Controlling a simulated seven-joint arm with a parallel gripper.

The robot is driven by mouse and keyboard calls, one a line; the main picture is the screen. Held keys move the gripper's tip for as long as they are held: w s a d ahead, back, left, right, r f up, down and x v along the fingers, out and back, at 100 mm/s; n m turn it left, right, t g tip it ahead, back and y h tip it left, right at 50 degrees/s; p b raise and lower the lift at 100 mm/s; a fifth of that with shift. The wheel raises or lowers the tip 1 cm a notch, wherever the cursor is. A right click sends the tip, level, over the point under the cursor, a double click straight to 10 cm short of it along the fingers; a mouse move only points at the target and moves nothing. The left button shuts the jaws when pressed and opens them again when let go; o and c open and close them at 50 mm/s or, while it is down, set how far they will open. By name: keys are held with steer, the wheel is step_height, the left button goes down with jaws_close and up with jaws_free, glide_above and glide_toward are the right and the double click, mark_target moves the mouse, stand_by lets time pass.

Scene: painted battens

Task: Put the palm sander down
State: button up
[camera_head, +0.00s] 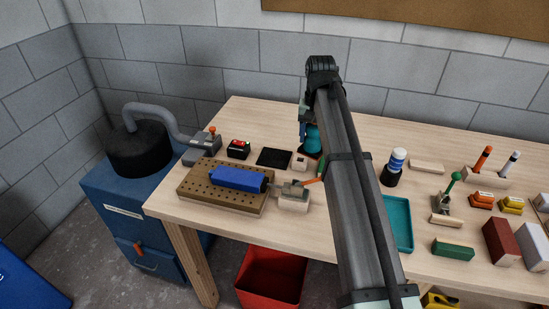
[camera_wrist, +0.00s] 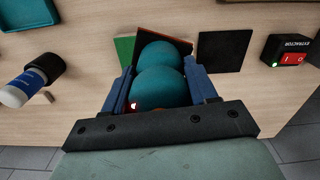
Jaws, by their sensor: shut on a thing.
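The palm sander is a rounded teal tool; it shows in the wrist view (camera_wrist: 160,82) between the two blue fingers of my gripper (camera_wrist: 163,88). My gripper is shut on it. In the head view the sander (camera_head: 313,138) is partly hidden by my arm, over the back middle of the bench. In the wrist view a dark pad with a reddish edge (camera_wrist: 180,46) and a green pad (camera_wrist: 124,47) show just beyond the sander, partly covered by it. A black square pad (camera_wrist: 221,50) lies beside them. I cannot tell whether the sander's base touches anything.
The extractor switch box (camera_head: 239,149) stands left of the black pad. A teal tray (camera_head: 399,222) and bottle (camera_head: 397,160) stand right of my arm.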

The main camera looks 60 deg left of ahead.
steer(key=s+a+n, duration=0.2)
steer(key=s+a, duration=0.3)
steer(key=a, duration=0.4)
steer(key=n, duration=0.2)
glide_above(274, 157)
steer(key=shift+d+f, duration=0.1)
steer(key=shift+f, duration=4.4)
steer(key=shift+f, duration=0.15)
steer(key=o, duration=1.1)
step_height(274, 157, up, 12)
steer(key=shift+r, duration=0.15)
